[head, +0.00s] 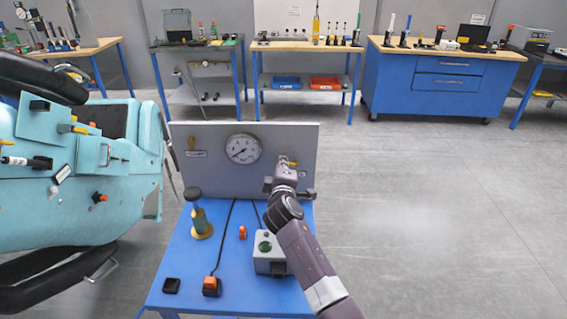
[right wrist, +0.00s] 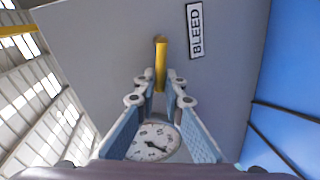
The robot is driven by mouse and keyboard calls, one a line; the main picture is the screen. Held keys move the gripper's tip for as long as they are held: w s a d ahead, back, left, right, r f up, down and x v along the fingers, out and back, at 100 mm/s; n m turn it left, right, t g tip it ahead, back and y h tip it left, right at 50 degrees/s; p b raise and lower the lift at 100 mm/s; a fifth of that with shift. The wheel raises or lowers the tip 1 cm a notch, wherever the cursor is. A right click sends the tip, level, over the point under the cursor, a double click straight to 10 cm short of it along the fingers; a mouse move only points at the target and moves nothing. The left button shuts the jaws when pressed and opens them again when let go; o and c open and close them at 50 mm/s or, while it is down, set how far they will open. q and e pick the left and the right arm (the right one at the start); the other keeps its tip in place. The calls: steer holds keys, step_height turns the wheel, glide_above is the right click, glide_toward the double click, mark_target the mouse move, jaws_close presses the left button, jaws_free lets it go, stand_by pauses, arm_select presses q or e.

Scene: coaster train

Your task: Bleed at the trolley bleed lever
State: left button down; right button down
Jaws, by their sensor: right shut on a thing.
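The yellow bleed lever (right wrist: 160,60) sticks out from the grey upright panel (head: 210,190) of the blue trolley (head: 225,262). A white label reading BLEED (right wrist: 195,30) is beside it in the right wrist view. In the head view a little of the lever (head: 289,161) shows beyond my right gripper (head: 284,172). My right gripper (right wrist: 158,86) is shut on the lever's near end, between its fingertips. A round white gauge (head: 243,148) is on the panel, left of the gripper; it also shows between the fingers in the wrist view (right wrist: 154,142). My left gripper is not in view.
On the trolley top stand a grey box with a green button (head: 265,246), a dark-topped brass plunger (head: 200,215) and an orange switch on a cable (head: 211,285). A turquoise coaster car (head: 75,190) is close on the left. The floor at right is clear.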

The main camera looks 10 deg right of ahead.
steer(key=shift+f+n+h, duration=0.4)
steer(key=shift+f+n, duration=0.2)
steer(key=shift+n, duration=0.5)
steer(key=c, duration=2)
jaws_free()
steer(key=shift+a, duration=0.1)
steer(key=v, duration=1.2)
steer(key=shift+r, duration=0.1)
